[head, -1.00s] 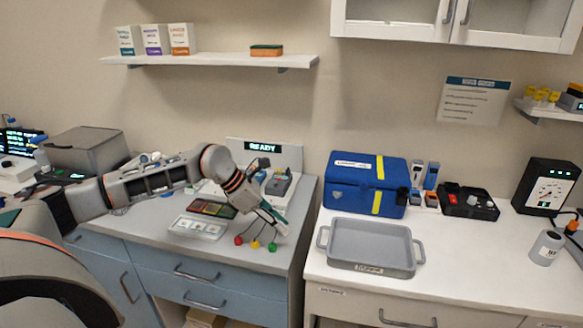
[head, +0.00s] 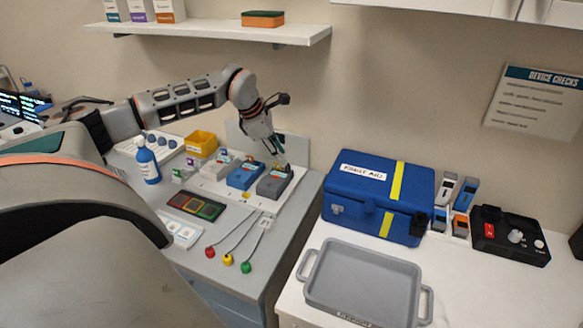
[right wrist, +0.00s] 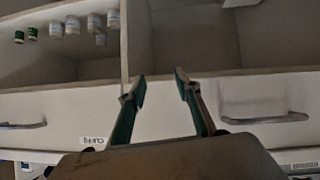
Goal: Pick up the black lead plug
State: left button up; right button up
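I cannot clearly make out a black lead plug. A red plug (head: 210,252), a yellow plug (head: 228,260) and a green plug (head: 246,267) lie on the grey counter, on thin leads. My left gripper (head: 278,151) points down just above the dark grey block (head: 275,182) at the right of a white board. Its fingers are small and partly hidden here, so I cannot tell whether they are open, shut or holding something. My right gripper (right wrist: 160,82) is open and empty in the right wrist view, in front of white cabinets.
A blue block (head: 246,175) stands beside the dark grey one. A dark colour-panel tray (head: 196,206), a blue bottle (head: 147,162) and a yellow bin (head: 201,143) are nearby. A blue first-aid box (head: 378,200) and an empty grey tray (head: 420,290) are on the right counter.

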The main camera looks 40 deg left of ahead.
aim_at(287, 166)
pick_arm(q)
jog(key=x, duration=0.6)
jog(key=shift+p, duration=0.35)
jog(key=shift+c, duration=0.4)
grip_shut()
